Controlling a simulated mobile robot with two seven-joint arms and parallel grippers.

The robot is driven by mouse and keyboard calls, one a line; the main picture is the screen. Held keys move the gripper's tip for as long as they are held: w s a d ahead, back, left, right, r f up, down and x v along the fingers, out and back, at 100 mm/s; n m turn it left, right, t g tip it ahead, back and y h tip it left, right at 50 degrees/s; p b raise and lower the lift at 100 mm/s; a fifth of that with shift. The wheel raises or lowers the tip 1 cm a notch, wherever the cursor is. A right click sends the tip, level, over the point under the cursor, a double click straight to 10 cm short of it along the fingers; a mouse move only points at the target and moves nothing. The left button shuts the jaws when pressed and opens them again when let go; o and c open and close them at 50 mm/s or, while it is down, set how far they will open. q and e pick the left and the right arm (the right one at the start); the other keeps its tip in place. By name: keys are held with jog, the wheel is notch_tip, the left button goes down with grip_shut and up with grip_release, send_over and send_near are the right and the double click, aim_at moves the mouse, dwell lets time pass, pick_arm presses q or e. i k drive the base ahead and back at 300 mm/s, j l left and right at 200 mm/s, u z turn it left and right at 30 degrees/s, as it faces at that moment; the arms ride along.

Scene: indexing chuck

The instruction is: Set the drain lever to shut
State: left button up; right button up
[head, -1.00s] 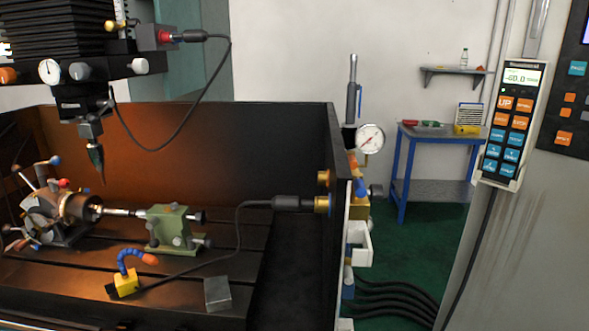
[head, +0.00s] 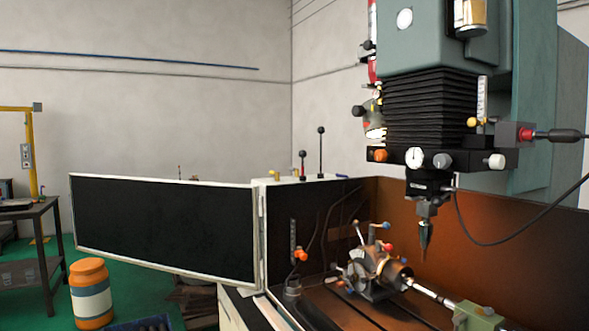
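I cannot tell whether either is the drain lever; no label is readable. The machine tank (head: 345,215) has dark inner walls and an open door panel (head: 165,228) swung out to the left. Neither of my grippers is in view.
The machine head (head: 428,100) with its pointed tool (head: 425,240) hangs above the indexing chuck (head: 375,272). An orange drum (head: 90,290) stands on the green floor at lower left, near a dark table (head: 30,240).

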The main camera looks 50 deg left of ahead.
aim_at(303, 153)
jog(key=u, duration=1.7)
jog(key=i+j, duration=0.1)
